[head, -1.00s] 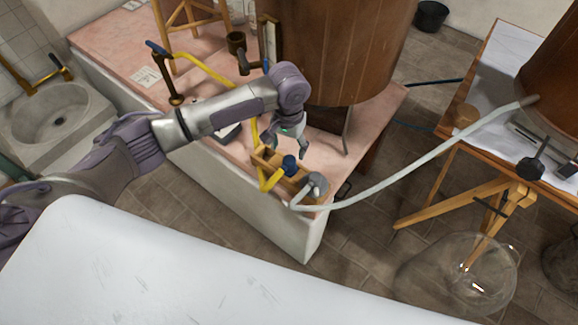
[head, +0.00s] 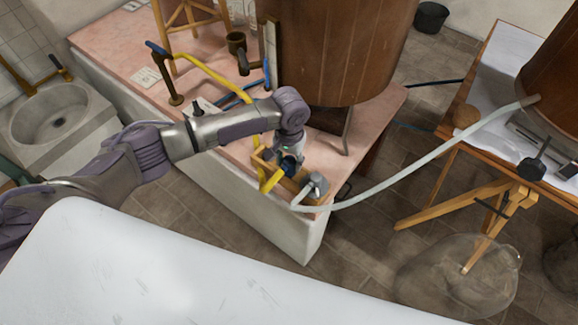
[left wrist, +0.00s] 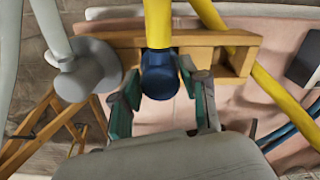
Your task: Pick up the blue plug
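The blue plug (left wrist: 160,76) sits at the end of a yellow hose (left wrist: 158,22) on the wooden rack (left wrist: 224,58) in the left wrist view. My left gripper (left wrist: 163,98) points at it with green-padded fingers apart, one on each side of the plug. No firm contact shows. In the head view my left gripper (head: 290,160) is down over the rack and partly hides the dark blue plug (head: 288,167). A grey plug (head: 317,184) on a pale hose is beside it on the rack. My right gripper is not in view.
The rack stands on a pink-topped block (head: 335,150) near its front corner. A large wooden vat (head: 345,50) rises close behind the gripper. The pale hose (head: 420,170) runs right to another vat. A white surface (head: 180,270) fills the foreground.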

